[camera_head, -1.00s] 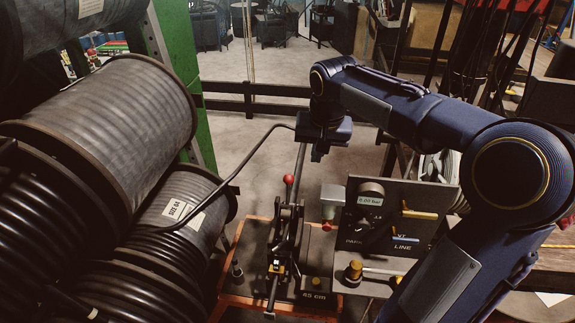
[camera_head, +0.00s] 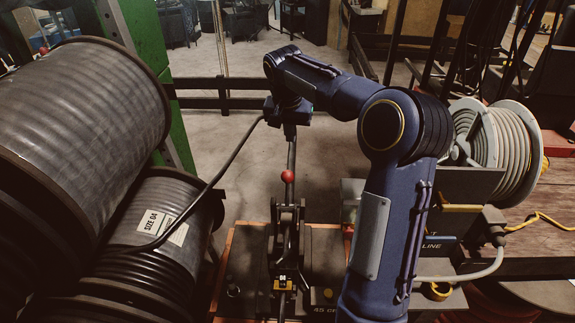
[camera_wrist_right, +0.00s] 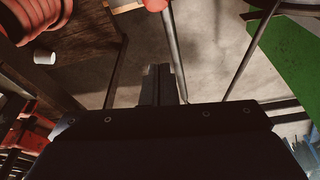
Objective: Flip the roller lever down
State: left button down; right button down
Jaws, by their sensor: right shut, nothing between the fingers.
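The lever with a red ball knob (camera_head: 287,177) stands up from the black crimper mechanism (camera_head: 285,240) in the head view. The red knob also shows at the top edge of the right wrist view (camera_wrist_right: 155,4). My right gripper (camera_head: 291,128) is above and beyond the knob in the head view, its fingers pointing down and partly hidden against dark parts. In the right wrist view the shut, empty fingers (camera_wrist_right: 160,73) are apart from the knob. My left gripper is not in view.
A black hose (camera_head: 225,165) runs from the large spools (camera_head: 75,100) at left toward my right gripper and down to the crimper. My right arm covers much of the control panel (camera_head: 437,243). A grey hose reel (camera_head: 500,140) stands at right. Open floor lies behind.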

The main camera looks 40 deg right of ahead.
notch_tip(320, 180, down, 10)
jog(key=s+a+p, duration=0.1)
jog(key=p, duration=0.1)
jog(key=shift+r, duration=0.25)
jog(key=shift+a, duration=0.1)
dwell(0.5)
